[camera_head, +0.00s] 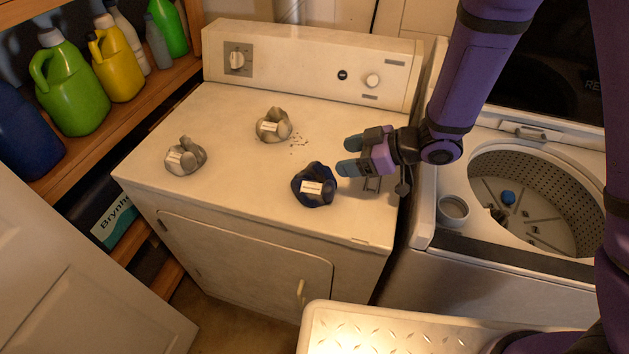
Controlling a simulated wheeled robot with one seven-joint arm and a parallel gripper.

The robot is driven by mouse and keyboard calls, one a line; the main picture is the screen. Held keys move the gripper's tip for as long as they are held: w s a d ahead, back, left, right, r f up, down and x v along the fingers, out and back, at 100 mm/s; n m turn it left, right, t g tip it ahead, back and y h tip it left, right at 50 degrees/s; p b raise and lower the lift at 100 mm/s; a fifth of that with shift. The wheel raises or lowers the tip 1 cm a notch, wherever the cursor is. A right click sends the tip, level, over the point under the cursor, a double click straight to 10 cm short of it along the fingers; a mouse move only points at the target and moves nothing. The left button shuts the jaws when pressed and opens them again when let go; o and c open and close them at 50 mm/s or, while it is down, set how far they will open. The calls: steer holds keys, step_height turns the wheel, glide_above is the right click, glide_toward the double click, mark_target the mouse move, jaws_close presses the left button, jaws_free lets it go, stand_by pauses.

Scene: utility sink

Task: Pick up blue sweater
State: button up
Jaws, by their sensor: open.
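A dark blue crumpled bundle (311,186) with a white label lies on the white dryer top, right of its middle; it looks like the blue sweater. My gripper (347,156) comes in from the right on the purple arm. Its two blue-grey fingertips are apart and point left, just right of and a little behind the blue bundle. Nothing shows between them. I cannot tell the exact height of the gripper above the dryer top.
Two grey labelled bundles lie on the dryer top (234,125), one at the back (274,126) and one at left (185,157). An open washer (540,190) stands at right. Bottles, including a green jug (72,90), fill the left shelf. The dryer's front left is clear.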

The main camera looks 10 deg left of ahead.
mark_target(319, 163)
steer(key=shift+f+x, duration=0.2)
steer(key=shift+x, duration=3.3)
steer(key=shift+w+d, duration=0.1)
jaws_close()
